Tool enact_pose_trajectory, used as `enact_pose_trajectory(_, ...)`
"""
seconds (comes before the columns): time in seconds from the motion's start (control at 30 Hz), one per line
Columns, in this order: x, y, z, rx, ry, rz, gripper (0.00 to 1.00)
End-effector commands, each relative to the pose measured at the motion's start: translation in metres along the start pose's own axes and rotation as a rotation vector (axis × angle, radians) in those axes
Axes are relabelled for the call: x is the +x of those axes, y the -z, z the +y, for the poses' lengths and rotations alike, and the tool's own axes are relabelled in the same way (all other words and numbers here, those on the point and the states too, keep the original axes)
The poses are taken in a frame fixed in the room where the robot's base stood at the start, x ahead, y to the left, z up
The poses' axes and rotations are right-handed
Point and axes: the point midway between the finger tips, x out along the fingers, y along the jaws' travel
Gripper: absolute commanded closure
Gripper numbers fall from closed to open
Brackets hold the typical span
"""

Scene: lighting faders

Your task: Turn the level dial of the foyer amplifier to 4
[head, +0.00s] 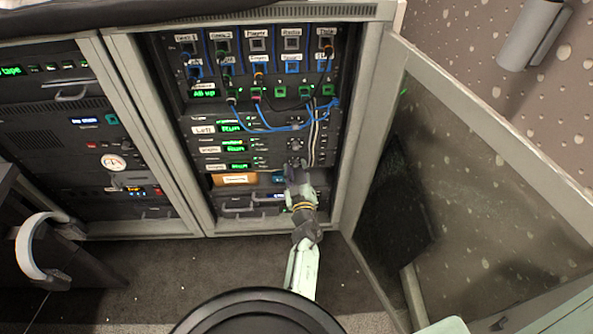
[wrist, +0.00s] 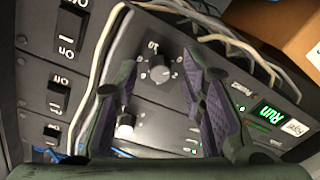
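In the wrist view a round dial (wrist: 160,71) with a pale face and a printed number scale sits on a dark amplifier panel. Its exact pointer setting is too small to read surely. My gripper (wrist: 155,84) is open, its fingers on either side of the dial in the picture, with nothing held; contact cannot be told. A second, brighter knob (wrist: 125,126) shows between the fingers. In the head view my gripper (head: 297,165) reaches the lower right of the stacked amplifiers (head: 262,147) and hides part of their fronts. The foyer label is not clearly readable.
In the wrist view, switches (wrist: 62,95) and pale cables (wrist: 102,75) lie left of the dial, and a green Run display (wrist: 268,115) lies right. In the head view, blue cables (head: 262,122) hang above the amplifiers. The open cabinet door (head: 465,170) stands at right.

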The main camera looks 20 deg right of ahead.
Motion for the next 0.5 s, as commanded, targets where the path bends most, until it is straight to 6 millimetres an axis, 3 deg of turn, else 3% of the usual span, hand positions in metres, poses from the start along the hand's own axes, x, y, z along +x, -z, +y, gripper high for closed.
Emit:
enact_pose_trajectory(0.27, 0.0016, 0.0006, 0.0002, 0.0, 0.0, 0.001, 0.63)
enact_pose_trajectory(0.5, 0.0014, 0.0006, 0.0002, 0.0, 0.0, 0.001, 0.79)
